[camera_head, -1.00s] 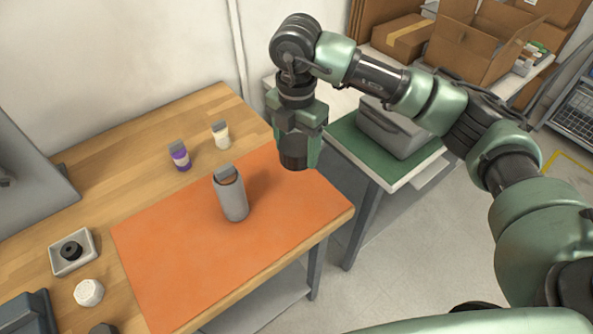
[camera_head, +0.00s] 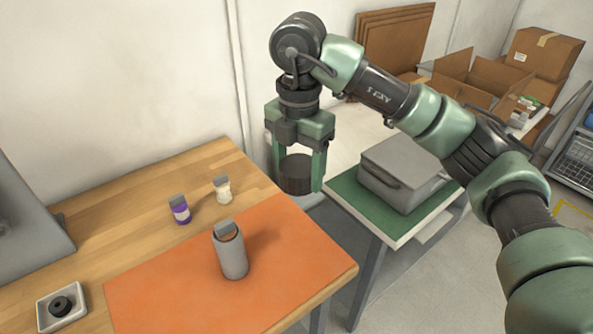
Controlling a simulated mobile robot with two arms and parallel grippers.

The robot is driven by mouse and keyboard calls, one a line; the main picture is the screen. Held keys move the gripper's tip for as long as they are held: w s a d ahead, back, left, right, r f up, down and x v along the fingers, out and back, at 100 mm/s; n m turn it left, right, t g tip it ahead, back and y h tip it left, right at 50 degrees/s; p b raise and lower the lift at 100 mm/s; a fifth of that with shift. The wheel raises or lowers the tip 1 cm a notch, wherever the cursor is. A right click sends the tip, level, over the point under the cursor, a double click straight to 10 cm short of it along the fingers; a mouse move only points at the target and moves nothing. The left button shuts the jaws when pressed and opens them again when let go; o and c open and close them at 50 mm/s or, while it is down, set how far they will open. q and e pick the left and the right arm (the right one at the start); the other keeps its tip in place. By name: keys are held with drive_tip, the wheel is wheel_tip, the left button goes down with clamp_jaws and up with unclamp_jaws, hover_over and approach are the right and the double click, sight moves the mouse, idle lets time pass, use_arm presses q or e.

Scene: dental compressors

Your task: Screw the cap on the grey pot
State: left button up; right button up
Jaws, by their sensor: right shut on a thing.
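The grey pot (camera_head: 231,257) stands upright on the orange mat (camera_head: 178,276). Its top shows a brownish opening with a small grey tab at the back edge. My right gripper (camera_head: 297,183) is shut on a dark ribbed round cap (camera_head: 295,173). The left gripper is not in the view.
A purple-and-white bottle (camera_head: 180,211) and a cream bottle (camera_head: 223,191) stand behind the mat on the wooden table (camera_head: 130,215). A white tray (camera_head: 75,323) holding a black ring (camera_head: 61,306) is at left. A grey case (camera_head: 399,174) sits on a green-topped table (camera_head: 368,211).

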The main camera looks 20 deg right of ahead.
drive_tip(key=shift+s+d+f+n, duration=0.1)
drive_tip(key=shift+s+f+n, duration=0.1)
drive_tip(key=shift+n, duration=0.4)
drive_tip(key=shift+s+d+f+n, duration=0.1)
drive_tip(key=shift+f+n, duration=0.1)
drive_tip(key=shift+n, duration=0.4)
drive_tip(key=f+n, duration=0.1)
drive_tip(key=n, duration=0.2)
drive_tip(key=s+d+f+n, duration=0.1)
drive_tip(key=n, duration=0.3)
drive_tip(key=s+f+n, duration=0.1)
drive_tip(key=n, duration=0.3)
drive_tip(key=shift+s+d+f, duration=0.2)
drive_tip(key=s+d+f+n, duration=0.1)
drive_tip(key=s+f+n, duration=0.3)
drive_tip(key=n, duration=1.2)
drive_tip(key=s+d+f+n, duration=0.1)
drive_tip(key=s+f+n, duration=0.3)
drive_tip(key=n, duration=1.3)
drive_tip(key=s, duration=0.3)
drive_tip(key=shift+d, duration=0.15)
